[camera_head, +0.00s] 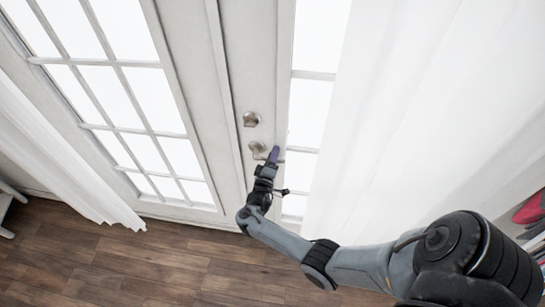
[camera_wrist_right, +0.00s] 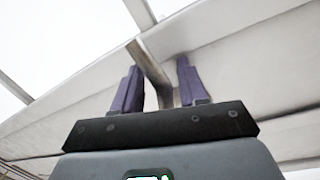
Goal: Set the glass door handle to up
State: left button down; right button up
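The white glass door (camera_head: 228,60) fills the upper middle of the head view. Its metal handle (camera_head: 258,149) is a lever low on the door frame, partly behind my gripper. My right gripper (camera_head: 273,154) is at the handle, with purple fingers pointing up. In the right wrist view, the handle (camera_wrist_right: 151,66) runs between the two spread fingers of the right gripper (camera_wrist_right: 158,64). The fingers are open, with gaps visible on both sides of the bar; the left finger is closer to it. My left gripper is not in view.
A round metal knob (camera_head: 251,119) sits above the handle. White curtains hang left (camera_head: 65,150) and right (camera_head: 400,120) of the door. The wooden floor (camera_head: 130,260) is clear in front. A red item (camera_head: 530,209) lies at the right edge.

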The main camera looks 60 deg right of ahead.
jog(key=shift+f, duration=0.1)
jog(key=r+v, duration=0.1)
jog(key=v, duration=0.9)
jog(key=shift+a+f, duration=0.4)
jog(key=shift+a, duration=0.05)
jog(key=shift+s+f, duration=0.1)
jog(key=shift+s, duration=0.1)
